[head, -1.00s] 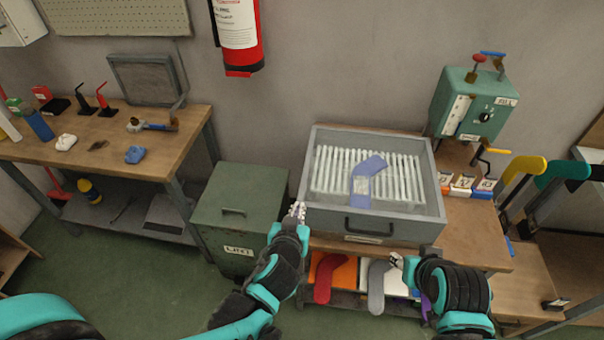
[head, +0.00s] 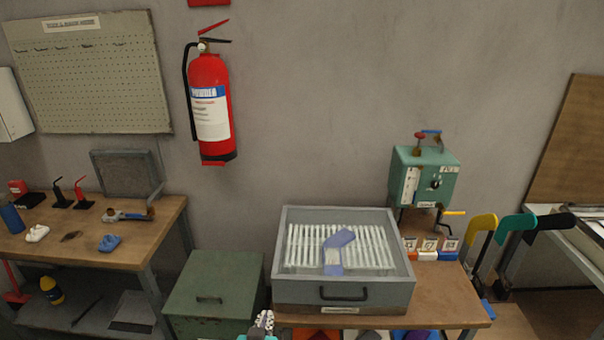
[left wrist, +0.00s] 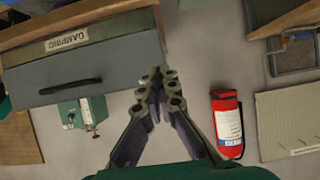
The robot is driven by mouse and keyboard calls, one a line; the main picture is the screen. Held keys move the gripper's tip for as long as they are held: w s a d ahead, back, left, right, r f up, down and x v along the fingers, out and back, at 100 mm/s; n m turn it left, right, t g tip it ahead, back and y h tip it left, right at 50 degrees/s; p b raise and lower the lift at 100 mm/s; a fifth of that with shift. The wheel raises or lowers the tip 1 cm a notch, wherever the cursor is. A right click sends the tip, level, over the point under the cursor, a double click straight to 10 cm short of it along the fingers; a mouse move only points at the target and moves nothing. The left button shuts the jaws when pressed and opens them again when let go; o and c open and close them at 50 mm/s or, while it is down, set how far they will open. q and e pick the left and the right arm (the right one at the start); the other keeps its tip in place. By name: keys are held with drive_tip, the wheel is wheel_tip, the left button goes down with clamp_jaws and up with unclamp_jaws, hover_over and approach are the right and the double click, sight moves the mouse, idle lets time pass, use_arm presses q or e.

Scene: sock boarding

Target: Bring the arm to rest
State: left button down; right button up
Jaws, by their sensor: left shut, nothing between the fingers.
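My left gripper (head: 264,322) shows at the bottom edge of the head view, in front of the gap between the green bin and the grey drawer box. Its fingers are shut and empty, with the tips together in the left wrist view (left wrist: 160,92). The rest of the left arm is almost wholly below the head view. My right gripper is out of both views now.
A grey drawer box (head: 368,291) with a blue sock on white slats stands on the right bench (head: 450,300). The green lidded bin (head: 213,290) is to its left. A red fire extinguisher (head: 210,105) hangs on the wall. The wooden bench (head: 145,245) stands left.

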use_arm(q)
drive_tip(key=s+a+r+g, duration=0.2)
drive_tip(key=s+a+g, duration=0.3)
drive_tip(key=s, duration=0.7)
drive_tip(key=shift+s+a+g, duration=0.15)
drive_tip(key=shift+a+g, duration=0.15)
drive_tip(key=shift+a, duration=0.9)
drive_tip(key=c, duration=2.3)
unclamp_jaws()
